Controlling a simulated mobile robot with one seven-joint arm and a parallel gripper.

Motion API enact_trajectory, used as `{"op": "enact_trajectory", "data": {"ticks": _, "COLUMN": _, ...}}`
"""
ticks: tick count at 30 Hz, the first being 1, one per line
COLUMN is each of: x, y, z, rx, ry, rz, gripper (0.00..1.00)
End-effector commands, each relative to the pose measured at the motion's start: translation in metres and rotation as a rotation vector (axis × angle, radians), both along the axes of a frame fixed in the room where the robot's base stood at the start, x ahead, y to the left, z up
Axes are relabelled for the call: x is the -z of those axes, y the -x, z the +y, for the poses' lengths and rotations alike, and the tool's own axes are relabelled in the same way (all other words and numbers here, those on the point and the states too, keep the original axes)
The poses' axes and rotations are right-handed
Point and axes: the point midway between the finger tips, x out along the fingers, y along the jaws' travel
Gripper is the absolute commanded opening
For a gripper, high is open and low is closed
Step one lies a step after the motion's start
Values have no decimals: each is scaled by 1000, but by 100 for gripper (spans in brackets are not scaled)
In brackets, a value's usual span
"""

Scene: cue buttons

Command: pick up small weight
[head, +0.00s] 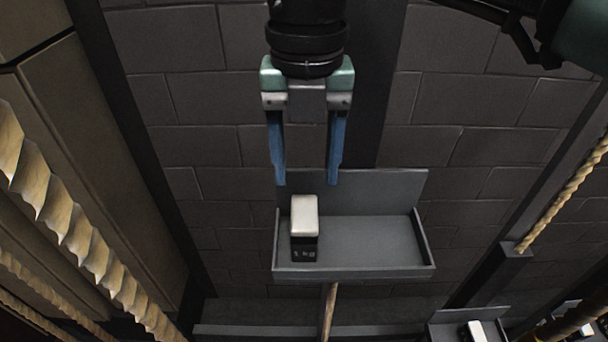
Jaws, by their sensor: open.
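A small weight (304,222) stands upright at the left end of a grey open tray (375,273). It has a white top and a black lower part with a light marking that looks like "1 kg". My gripper (305,180) points down with its two blue fingers spread apart and nothing between them. In the picture the fingertips are just above the weight's top, one to each side of it. I cannot tell the exact gap in depth.
A wooden rod (329,312) shows below the tray. Another tray (440,333) with a white-topped block (474,331) is at the lower right. Twisted ropes hang at left (60,225) and right (562,195). A brick wall (190,95) fills the background. The tray's right part is empty.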

Motion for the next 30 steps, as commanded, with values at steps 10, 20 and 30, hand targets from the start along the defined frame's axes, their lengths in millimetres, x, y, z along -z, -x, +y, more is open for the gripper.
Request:
{"op": "enact_trajectory", "data": {"ticks": 10, "x": 62, "y": 0, "z": 0, "rx": 1, "ry": -1, "rz": 0, "gripper": 60}}
{"op": "enact_trajectory", "data": {"ticks": 20, "x": 83, "y": 0, "z": 1, "rx": 0, "ry": -1, "rz": 1, "gripper": 60}}
{"op": "enact_trajectory", "data": {"ticks": 30, "x": 119, "y": -1, "z": 2, "rx": -1, "ry": -1, "rz": 0, "gripper": 60}}
